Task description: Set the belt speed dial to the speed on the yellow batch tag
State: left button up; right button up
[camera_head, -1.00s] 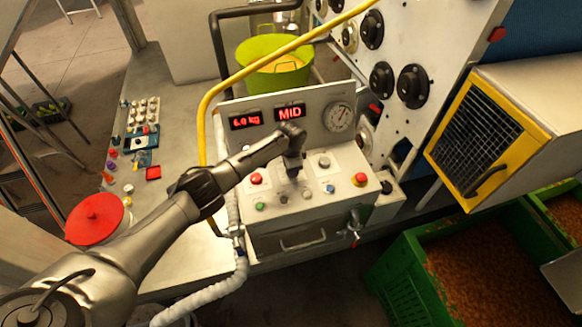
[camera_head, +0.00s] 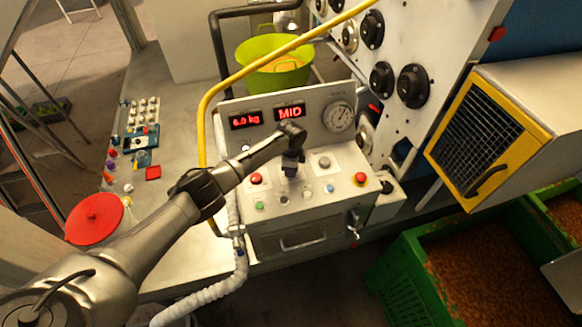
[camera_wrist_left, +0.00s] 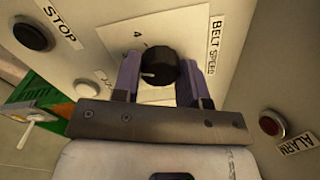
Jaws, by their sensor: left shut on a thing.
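The belt speed dial (camera_wrist_left: 158,66) is a round black knob with a white pointer mark, on a white plate lettered BELT SPEED. My left gripper (camera_wrist_left: 160,80) has its two purple-grey fingers on either side of the knob, shut on it. In the head view my left gripper (camera_head: 291,168) points down onto the control panel (camera_head: 265,208) and hides the dial. The display (camera_head: 290,112) reads MID in red. Only one number shows clearly on the dial plate. I cannot make out a yellow batch tag. My right gripper is not in view.
A STOP button (camera_wrist_left: 34,34) and a red ALARM lamp (camera_wrist_left: 271,123) flank the dial. A yellow pipe (camera_head: 203,130) and a pale hose (camera_head: 236,240) run close to my arm.

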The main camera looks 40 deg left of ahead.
pick_arm(q)
jog(key=shift+d+r, duration=0.1)
jog(key=o, duration=0.9)
jog(key=shift+r+b, duration=0.45)
jog(key=shift+r, duration=6.45)
